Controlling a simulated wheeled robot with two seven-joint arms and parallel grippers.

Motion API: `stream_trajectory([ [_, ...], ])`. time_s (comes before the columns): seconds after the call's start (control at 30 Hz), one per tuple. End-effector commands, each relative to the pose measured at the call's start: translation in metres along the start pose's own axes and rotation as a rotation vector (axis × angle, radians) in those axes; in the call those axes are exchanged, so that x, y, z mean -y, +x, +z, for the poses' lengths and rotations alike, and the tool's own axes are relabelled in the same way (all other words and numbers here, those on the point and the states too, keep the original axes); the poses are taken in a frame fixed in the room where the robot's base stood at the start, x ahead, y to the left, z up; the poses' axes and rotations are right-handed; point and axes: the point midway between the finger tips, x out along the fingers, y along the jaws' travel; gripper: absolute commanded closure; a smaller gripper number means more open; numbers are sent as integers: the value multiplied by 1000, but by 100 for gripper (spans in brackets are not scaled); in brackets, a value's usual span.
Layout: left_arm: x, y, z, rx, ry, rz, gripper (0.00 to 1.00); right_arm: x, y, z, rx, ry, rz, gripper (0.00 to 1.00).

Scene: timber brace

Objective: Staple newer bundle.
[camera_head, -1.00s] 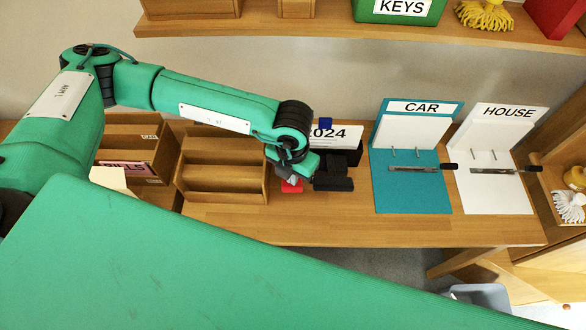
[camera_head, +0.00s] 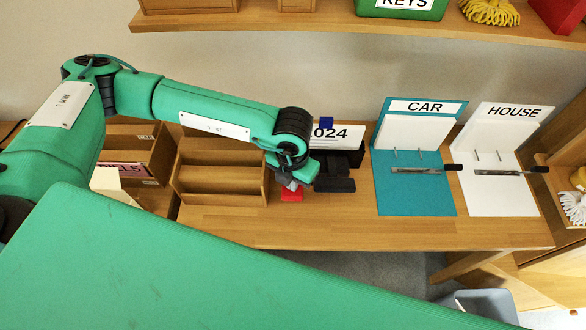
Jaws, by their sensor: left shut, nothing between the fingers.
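My left gripper (camera_head: 292,191) is shut and points down at a small red object (camera_head: 292,195) on the desk. The gripper covers part of that object, and I cannot tell whether they touch. Just right of it is a black object (camera_head: 334,184), which may be the stapler. Behind these stands a white paper or card marked "2024" (camera_head: 338,134), partly hidden by my gripper, with a dark base and a small blue piece on top. I cannot tell which papers are the newer bundle. My right gripper is not in view.
A blue CAR binder (camera_head: 413,190) and a white HOUSE binder (camera_head: 497,192) lie open to the right. A tiered wooden rack (camera_head: 218,182) and a wooden box (camera_head: 133,150) stand left. A shelf (camera_head: 340,22) runs above. Bare desk (camera_head: 330,228) lies in front.

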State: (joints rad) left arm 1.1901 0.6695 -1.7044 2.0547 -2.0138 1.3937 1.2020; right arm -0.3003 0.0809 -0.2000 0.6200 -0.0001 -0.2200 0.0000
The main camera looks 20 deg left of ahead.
Motion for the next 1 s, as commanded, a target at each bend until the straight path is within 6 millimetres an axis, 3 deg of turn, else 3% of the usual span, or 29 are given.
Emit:
stream_trajectory([
  [0.57, 5, 16, -9, -1, 1, -1, 100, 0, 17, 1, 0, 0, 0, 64],
  [0.83, 5, 11, -9, -1, 0, 0, 100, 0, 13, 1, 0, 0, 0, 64],
  [1.0, 5, -6, -9, -1, 1, 0, 100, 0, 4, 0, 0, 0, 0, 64],
])
